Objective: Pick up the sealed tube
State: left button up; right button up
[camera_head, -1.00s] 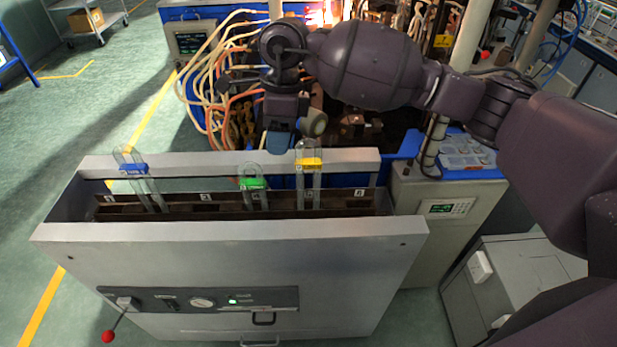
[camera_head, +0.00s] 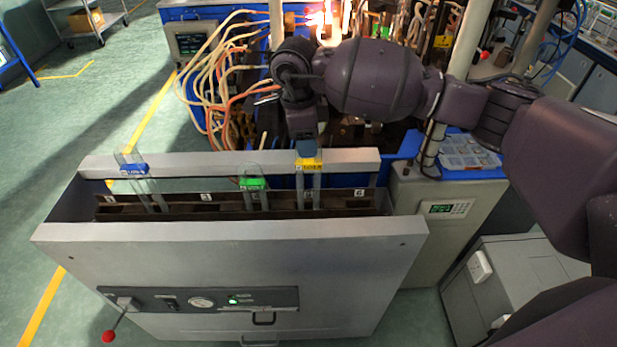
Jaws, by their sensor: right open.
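Three clear glass tubes stand in a slotted rack in the open-topped grey cabinet. One has a blue label (camera_head: 133,169) at the left and leans slightly. One has a green label (camera_head: 253,184) in the middle. One has a yellow label (camera_head: 309,164) at the right. My right gripper (camera_head: 306,150) points down directly over the yellow-labelled tube, and its fingers hide the tube's top. It is open; I cannot tell whether it touches the tube. Which tube is sealed cannot be made out. My left gripper is not in view.
The cabinet's front edge (camera_head: 230,234) and back edge (camera_head: 230,160) bound the rack. Behind are many hoses (camera_head: 215,75) and a glowing flame (camera_head: 318,18). A blue tray (camera_head: 467,152) sits on the right. Green floor lies open at the left.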

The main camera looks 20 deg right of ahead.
aim_at(309, 161)
jog(key=shift+s+d+f, duration=0.1)
jog(key=shift+d+f, duration=0.05)
jog(key=shift+f, duration=0.65)
jog(key=shift+d+f, duration=0.1)
jog(key=shift+f, duration=0.7)
grip_shut()
